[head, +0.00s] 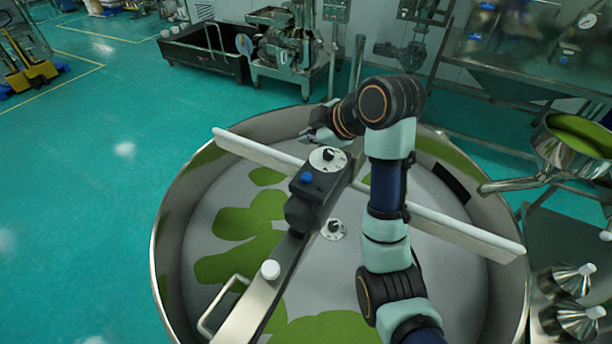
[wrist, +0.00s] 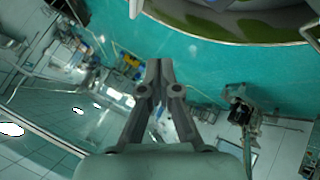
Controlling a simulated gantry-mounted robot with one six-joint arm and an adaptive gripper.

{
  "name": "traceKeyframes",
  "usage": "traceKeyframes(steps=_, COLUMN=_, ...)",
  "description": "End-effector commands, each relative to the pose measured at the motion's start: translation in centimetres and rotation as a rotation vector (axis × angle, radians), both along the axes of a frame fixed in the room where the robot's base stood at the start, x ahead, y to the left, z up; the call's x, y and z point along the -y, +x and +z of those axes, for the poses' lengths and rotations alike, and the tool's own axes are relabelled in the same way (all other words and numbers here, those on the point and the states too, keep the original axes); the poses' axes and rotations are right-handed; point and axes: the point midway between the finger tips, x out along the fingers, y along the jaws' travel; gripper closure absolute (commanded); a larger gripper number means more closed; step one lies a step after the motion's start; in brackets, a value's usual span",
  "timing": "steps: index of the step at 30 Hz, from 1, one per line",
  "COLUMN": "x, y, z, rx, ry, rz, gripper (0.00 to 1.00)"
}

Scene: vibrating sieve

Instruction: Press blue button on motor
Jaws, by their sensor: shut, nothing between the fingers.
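The blue button (head: 307,177) sits on top of a dark motor box (head: 318,186) on the bar across the big round sieve. A white round dial with a black knob (head: 328,158) is just behind it. My gripper (head: 318,136) is beyond the dial, behind the motor and partly hidden by my own arm. In the wrist view my gripper (wrist: 159,65) is shut and empty, its fingers together. It is apart from the button. The wrist view shows the floor and part of the sieve rim, not the button.
The sieve's steel rim (head: 168,225) surrounds the motor. A white bar (head: 465,232) crosses the sieve under my arm. A metal handle (head: 222,305) and white knob (head: 270,269) are in front. A steel bowl (head: 560,150) stands at the right.

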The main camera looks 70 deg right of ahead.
Motion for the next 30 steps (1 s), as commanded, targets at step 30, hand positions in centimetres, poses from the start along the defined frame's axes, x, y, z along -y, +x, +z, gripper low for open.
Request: traceKeyframes(steps=30, x=0.0, y=0.0, z=-8.6, rx=0.000, ry=-0.001, rz=-0.001, gripper=1.00)
